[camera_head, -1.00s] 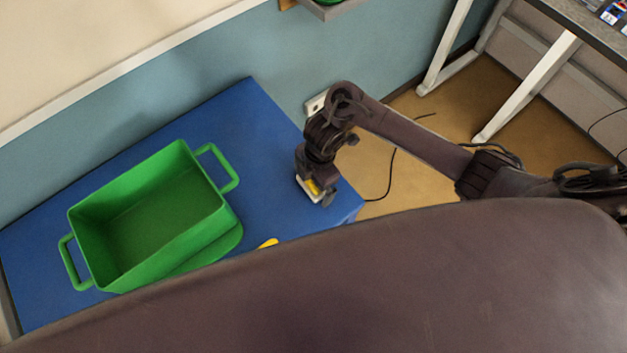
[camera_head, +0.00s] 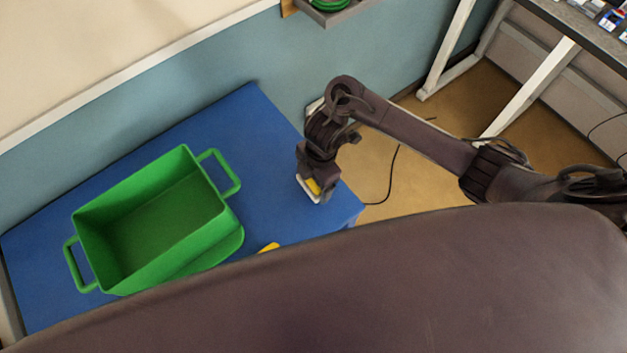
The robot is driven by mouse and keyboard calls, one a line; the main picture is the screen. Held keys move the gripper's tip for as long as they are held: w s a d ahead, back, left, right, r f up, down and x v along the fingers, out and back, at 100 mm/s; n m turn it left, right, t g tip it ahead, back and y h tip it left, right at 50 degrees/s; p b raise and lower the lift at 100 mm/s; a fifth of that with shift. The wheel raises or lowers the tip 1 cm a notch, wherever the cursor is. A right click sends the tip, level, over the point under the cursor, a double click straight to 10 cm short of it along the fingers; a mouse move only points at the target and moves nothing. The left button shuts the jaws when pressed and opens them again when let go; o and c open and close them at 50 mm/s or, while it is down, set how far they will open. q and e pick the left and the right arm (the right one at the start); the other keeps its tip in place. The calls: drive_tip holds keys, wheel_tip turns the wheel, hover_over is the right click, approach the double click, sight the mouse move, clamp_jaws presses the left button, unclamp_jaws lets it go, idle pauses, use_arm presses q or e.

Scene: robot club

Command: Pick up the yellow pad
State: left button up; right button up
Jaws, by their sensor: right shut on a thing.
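The yellow pad (camera_head: 313,186) is a small yellow piece with a pale, whitish edge. It is at the right end of the blue table (camera_head: 262,130), between the fingers of my right gripper (camera_head: 316,190). My right gripper points down and is shut on the pad; the fingers hide part of it. I cannot tell whether the pad touches the table or is just above it. My left gripper is not in view.
A green open bin (camera_head: 150,221) with two handles stands on the left of the table. A yellow-orange object (camera_head: 269,248) lies near the front edge, partly hidden by my body. A black cable (camera_head: 391,175) lies on the floor at right.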

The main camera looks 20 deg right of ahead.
wheel_tip(320, 180, up, 17)
drive_tip(key=p, duration=0.6)
drive_tip(key=o, duration=0.3)
drive_tip(key=shift+c, duration=1.1)
drive_tip(key=shift+f, duration=0.1)
